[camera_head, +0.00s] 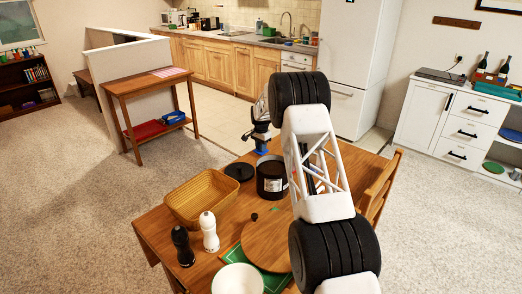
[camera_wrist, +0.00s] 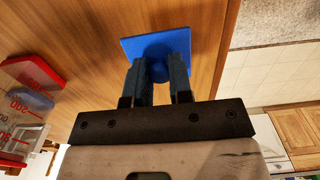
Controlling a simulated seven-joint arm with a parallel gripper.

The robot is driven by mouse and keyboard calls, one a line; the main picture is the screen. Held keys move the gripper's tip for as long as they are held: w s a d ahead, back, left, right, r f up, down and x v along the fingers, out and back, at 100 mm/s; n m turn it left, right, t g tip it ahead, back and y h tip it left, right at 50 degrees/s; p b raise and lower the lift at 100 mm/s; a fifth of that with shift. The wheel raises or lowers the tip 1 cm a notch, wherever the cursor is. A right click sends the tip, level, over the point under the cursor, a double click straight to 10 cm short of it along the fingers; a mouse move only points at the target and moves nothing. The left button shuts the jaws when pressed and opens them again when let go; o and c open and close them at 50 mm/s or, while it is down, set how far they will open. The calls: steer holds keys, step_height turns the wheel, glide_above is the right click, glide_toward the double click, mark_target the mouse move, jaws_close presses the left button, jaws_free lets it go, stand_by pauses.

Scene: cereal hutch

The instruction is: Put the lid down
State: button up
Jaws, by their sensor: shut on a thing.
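My gripper (camera_wrist: 157,80) is shut on a small blue square lid (camera_wrist: 182,42) by its round knob. The lid's flat plate lies beyond the fingertips, against a background of brown wood. I cannot tell whether it touches the wood. In the head view my gripper (camera_head: 262,137) is above the far edge of the wooden table, behind a black pot; the lid's outline is not clear there. Clear containers with red tops and measuring marks (camera_wrist: 24,115) show at the left of the wrist view.
The table also holds a black pot (camera_head: 271,185), a black round lid (camera_head: 239,171), a woven basket (camera_head: 201,193), a dark mill (camera_head: 182,246), a white mill (camera_head: 209,232), a white bowl (camera_head: 238,279) and a round wooden board (camera_head: 262,238). My arm hides the table's right part.

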steer(key=shift+f, duration=0.75)
steer(key=shift+f, duration=0.1)
steer(key=o, duration=0.8)
steer(key=shift+o, duration=0.2)
step_height(320, 180, up, 12)
steer(key=shift+r, duration=0.2)
stand_by(0.6)
